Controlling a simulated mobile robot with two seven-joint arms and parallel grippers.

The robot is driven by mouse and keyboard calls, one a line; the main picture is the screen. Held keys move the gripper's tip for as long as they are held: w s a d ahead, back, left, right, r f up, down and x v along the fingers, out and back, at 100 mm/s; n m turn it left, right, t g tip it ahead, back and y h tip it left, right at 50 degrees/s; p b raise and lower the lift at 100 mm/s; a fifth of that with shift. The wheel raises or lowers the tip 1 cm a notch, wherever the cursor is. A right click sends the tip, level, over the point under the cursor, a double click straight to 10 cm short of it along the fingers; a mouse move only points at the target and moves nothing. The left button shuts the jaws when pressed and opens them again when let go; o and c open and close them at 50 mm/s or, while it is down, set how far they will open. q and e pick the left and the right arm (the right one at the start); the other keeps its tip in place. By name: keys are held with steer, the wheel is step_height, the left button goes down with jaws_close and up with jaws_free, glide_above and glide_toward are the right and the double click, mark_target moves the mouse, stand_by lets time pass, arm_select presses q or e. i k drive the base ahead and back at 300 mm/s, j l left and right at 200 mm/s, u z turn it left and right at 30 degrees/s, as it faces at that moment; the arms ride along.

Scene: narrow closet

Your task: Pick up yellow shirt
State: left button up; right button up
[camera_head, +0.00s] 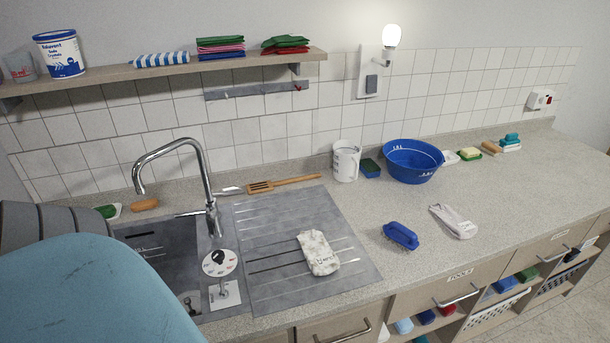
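I see no yellow shirt in the head view. Folded cloths in green, pink and blue (221,47) lie stacked on the wall shelf, with red and green folded cloths (285,45) to their right. A pale, lightly marked item (318,252), perhaps a cloth or packet, lies on the sink's drainer. A white item like a folded cloth or glove (453,222) lies on the counter at right. Neither gripper is in view. The lower left is hidden by a large teal and grey shape close to the camera.
The counter (510,185) holds a blue bowl (411,161), a white tub (346,162), a blue brush (401,236) and a wooden spatula (283,184). A tall tap (205,180) rises by the sink. Drawers and open compartments with baskets (497,311) line the front. The shelf (105,79) overhangs the back.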

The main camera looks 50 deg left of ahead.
mark_target(322, 259)
steer(key=k+u, duration=0.1)
steer(key=u, duration=1.3)
steer(key=l+u, duration=0.15)
steer(key=l, duration=0.25)
steer(key=k+l+u, duration=0.15)
steer(key=l, duration=0.2)
